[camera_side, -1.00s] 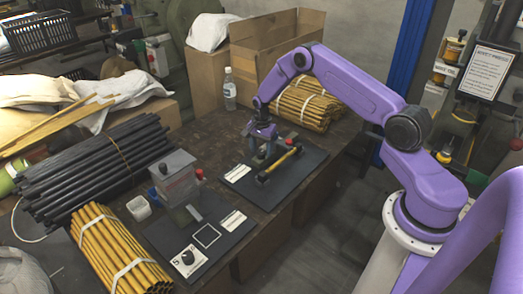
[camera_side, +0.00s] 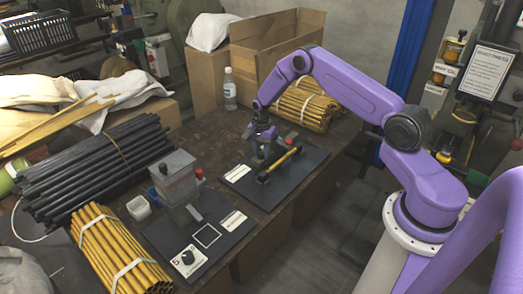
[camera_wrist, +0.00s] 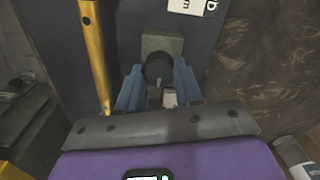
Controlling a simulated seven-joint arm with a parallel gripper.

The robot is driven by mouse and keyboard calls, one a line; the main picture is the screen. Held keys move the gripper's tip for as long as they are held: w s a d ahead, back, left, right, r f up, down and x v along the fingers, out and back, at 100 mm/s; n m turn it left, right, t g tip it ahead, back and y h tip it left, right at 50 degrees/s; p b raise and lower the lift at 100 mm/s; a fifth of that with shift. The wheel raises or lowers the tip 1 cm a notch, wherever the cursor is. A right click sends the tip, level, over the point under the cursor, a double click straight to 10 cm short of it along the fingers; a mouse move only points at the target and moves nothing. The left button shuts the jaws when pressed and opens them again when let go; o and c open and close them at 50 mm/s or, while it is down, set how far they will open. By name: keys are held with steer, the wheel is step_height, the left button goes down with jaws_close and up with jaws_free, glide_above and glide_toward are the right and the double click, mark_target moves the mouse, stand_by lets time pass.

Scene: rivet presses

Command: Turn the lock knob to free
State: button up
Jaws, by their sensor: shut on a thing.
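The dark round knob (camera_wrist: 158,70) shows in the wrist view in front of a grey block on a dark plate. My gripper (camera_wrist: 158,78) has its two blue-grey fingers on either side of it, shut on the knob. A small pale mark shows on the knob's near side. In the side view my gripper (camera_side: 263,153) points down over the far base plate (camera_side: 290,180), and its fingers hide the knob there. A yellow bar (camera_wrist: 95,55) runs beside the knob, to the left in the wrist view.
Bundles of black rods (camera_side: 95,155) and yellow rods (camera_side: 115,250) lie to the left. A bottle (camera_side: 230,90) and cardboard box (camera_side: 280,45) stand behind.

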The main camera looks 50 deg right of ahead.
steer(key=n, duration=0.4)
steer(key=shift+w+n, duration=0.1)
steer(key=shift+n, duration=0.2)
steer(key=n, duration=0.8)
steer(key=shift+a+n, duration=0.1)
steer(key=shift+n, duration=2.3)
steer(key=shift+a, duration=0.1)
steer(key=o, duration=1)
steer(key=shift+o, duration=0.2)
